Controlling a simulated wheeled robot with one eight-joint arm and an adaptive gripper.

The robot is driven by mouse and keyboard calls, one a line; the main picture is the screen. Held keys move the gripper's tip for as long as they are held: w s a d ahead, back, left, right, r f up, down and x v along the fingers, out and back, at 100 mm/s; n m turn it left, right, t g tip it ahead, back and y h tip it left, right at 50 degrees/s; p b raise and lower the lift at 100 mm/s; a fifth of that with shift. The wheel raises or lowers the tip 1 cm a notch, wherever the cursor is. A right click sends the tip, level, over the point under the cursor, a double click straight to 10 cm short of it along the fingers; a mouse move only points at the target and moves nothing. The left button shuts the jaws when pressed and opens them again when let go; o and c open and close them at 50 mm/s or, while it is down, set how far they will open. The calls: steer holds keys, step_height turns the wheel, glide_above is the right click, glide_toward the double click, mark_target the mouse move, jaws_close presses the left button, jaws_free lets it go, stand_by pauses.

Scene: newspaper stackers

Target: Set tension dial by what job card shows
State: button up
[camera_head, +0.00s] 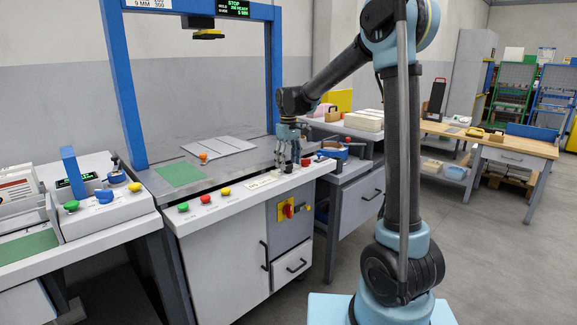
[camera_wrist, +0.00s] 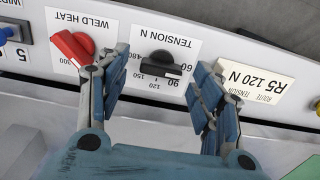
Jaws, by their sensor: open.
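The black tension dial (camera_wrist: 160,60) sits on a white plate marked TENSION N in the upside-down wrist view. Its scale shows 60, 90 and 120 among other numbers; I cannot tell which one it points to. My gripper (camera_wrist: 163,74) is open, its blue fingers on either side of the dial; contact is unclear. In the head view my gripper (camera_head: 288,160) is over the front edge of the console, hiding most of the dial. A cream job card (camera_wrist: 252,84) right of the dial in the wrist view reads R5 120 N, ROUTE TENSION. It also shows in the head view (camera_head: 262,182).
The red WELD HEAT dial (camera_wrist: 72,46) is close beside my left finger in the wrist view. A blue dial (camera_wrist: 8,33) is farther left. Green, red and yellow buttons (camera_head: 205,199) line the console front. A blue frame (camera_head: 124,85) stands over the console.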

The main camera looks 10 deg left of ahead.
steer(key=shift+f, duration=0.7)
steer(key=shift+c, duration=0.6)
steer(key=c, duration=0.9)
steer(key=shift+c, duration=0.2)
